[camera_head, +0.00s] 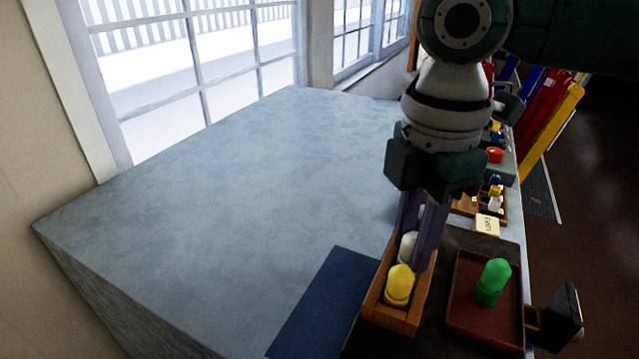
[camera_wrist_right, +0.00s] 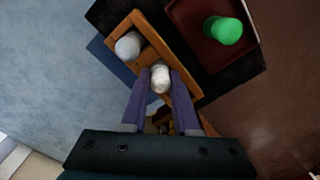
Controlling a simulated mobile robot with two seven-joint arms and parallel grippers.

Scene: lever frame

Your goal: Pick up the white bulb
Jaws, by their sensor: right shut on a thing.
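The white bulb (camera_head: 408,247) stands in a narrow wooden box (camera_head: 421,297) in the head view, behind the yellow bulb (camera_head: 399,285). My right gripper (camera_head: 417,246) reaches down into the box from above and is shut on the white bulb. In the right wrist view, the white bulb (camera_wrist_right: 160,77) sits between the tips of the two fingers of my right gripper (camera_wrist_right: 159,82). A second bulb (camera_wrist_right: 128,45) looks pale there, at the far end of the box. I cannot tell whether the white bulb touches the box floor. My left gripper is not in view.
A dark red tray (camera_head: 470,325) holding a green bulb (camera_head: 492,283) is right of the box. A dark blue mat (camera_head: 322,300) lies left of it. A small labelled block (camera_head: 487,225) and several small items stand behind. The grey-blue tabletop (camera_head: 230,200) on the left is clear.

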